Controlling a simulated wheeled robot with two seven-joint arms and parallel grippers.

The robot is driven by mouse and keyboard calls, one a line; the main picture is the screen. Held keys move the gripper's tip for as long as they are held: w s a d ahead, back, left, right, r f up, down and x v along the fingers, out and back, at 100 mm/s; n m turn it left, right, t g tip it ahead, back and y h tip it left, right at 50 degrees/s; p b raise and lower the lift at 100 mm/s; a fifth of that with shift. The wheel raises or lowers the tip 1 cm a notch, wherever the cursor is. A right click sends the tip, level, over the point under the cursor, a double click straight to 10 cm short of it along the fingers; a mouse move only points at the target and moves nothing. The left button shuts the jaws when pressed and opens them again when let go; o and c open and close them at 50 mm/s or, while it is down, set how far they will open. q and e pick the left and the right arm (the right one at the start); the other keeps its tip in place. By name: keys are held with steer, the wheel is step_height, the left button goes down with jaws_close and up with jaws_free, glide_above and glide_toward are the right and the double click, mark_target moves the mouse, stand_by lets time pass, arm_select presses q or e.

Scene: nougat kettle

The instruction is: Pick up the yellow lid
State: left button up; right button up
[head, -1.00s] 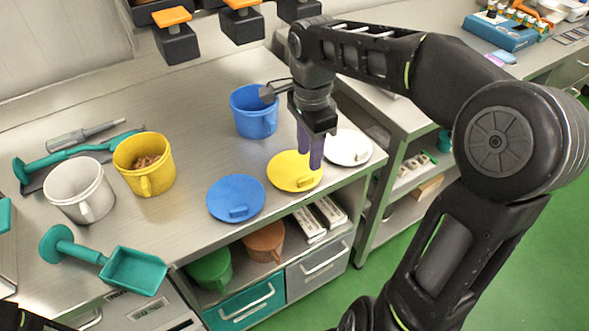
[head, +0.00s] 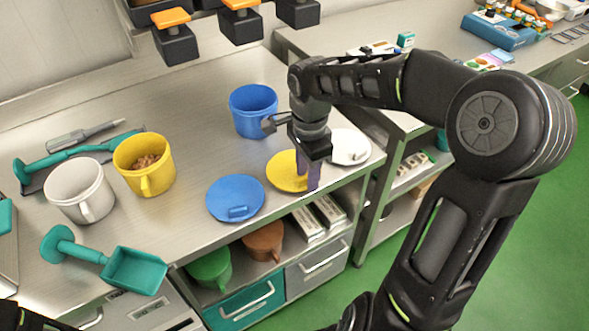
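The yellow lid (head: 284,176) lies flat on the steel counter between the blue lid (head: 235,198) and the white lid (head: 350,147). My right gripper (head: 308,183) is low over the right part of the yellow lid, with its purple fingers pointing down where the lid's handle is. The fingers and wrist hide the handle. I cannot tell whether the fingers are apart or closed on it. My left gripper is not in view; only a dark bit of my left arm shows at the bottom left corner.
A blue pot (head: 253,112) stands behind the yellow lid. A yellow pot (head: 145,163) with brown contents and a white pot (head: 79,190) stand at left. A teal scoop (head: 134,270) lies at the front left. The counter's front edge runs close to the lids.

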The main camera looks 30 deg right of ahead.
stand_by(0.5)
jaws_close()
stand_by(0.4)
